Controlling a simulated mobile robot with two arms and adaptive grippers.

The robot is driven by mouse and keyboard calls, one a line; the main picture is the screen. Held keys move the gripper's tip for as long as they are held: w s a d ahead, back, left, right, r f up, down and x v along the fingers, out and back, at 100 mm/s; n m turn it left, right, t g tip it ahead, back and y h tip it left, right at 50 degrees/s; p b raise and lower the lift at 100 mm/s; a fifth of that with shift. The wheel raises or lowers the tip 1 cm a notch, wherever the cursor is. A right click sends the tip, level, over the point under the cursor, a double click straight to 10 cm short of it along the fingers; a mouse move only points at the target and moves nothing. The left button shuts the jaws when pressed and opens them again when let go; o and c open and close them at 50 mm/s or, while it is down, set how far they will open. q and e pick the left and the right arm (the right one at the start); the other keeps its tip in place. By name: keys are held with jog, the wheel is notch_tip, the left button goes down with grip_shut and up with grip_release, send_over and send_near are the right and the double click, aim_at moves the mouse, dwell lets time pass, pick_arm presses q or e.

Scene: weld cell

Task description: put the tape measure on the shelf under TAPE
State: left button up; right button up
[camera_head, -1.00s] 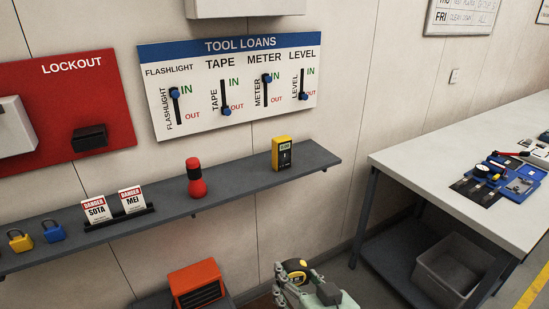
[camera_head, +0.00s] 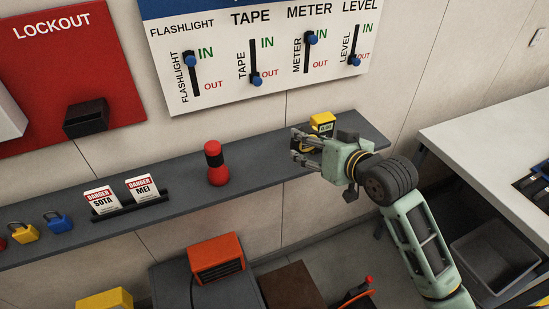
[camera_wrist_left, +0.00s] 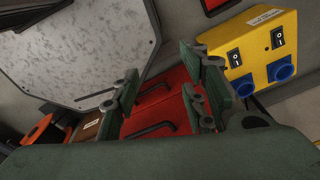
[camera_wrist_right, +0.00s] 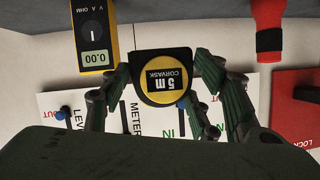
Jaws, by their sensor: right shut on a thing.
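The tape measure (camera_wrist_right: 165,77), black and yellow and marked 5 m, sits between the fingers of my right gripper (camera_wrist_right: 166,105), which is shut on it. In the head view my right gripper (camera_head: 303,150) is over the right part of the grey shelf (camera_head: 262,160), in front of the yellow meter (camera_head: 322,120). It hides most of the tape measure there; contact with the shelf cannot be told. The TAPE label (camera_head: 250,17) is on the board above, its blue slider (camera_head: 257,80) at OUT. My left gripper (camera_wrist_left: 165,90) is open and empty.
A red flashlight (camera_head: 216,165) stands on the shelf, left of my right gripper, with bare shelf between. Danger tags (camera_head: 122,196) and padlocks (camera_head: 55,222) are farther left. An orange heater (camera_head: 217,258) is below. A workbench (camera_head: 490,135) stands at right.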

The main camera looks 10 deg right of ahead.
jog(key=p, duration=0.2)
send_over(276, 168)
notch_tip(276, 168, down, 6)
jog(key=shift+s+r, duration=0.1)
notch_tip(276, 168, down, 4)
jog(key=shift+r+p, duration=0.2)
jog(key=shift+p, duration=0.5)
pick_arm(q)
jog(key=r, duration=0.1)
jog(key=w+r, duration=0.1)
jog(key=r, duration=0.1)
jog(key=shift+w+d+r, duration=0.1)
jog(key=shift+r, duration=0.2)
pick_arm(e)
jog(key=shift+f, duration=0.3)
jog(key=shift+f, duration=0.15)
jog(key=o, duration=1.4)
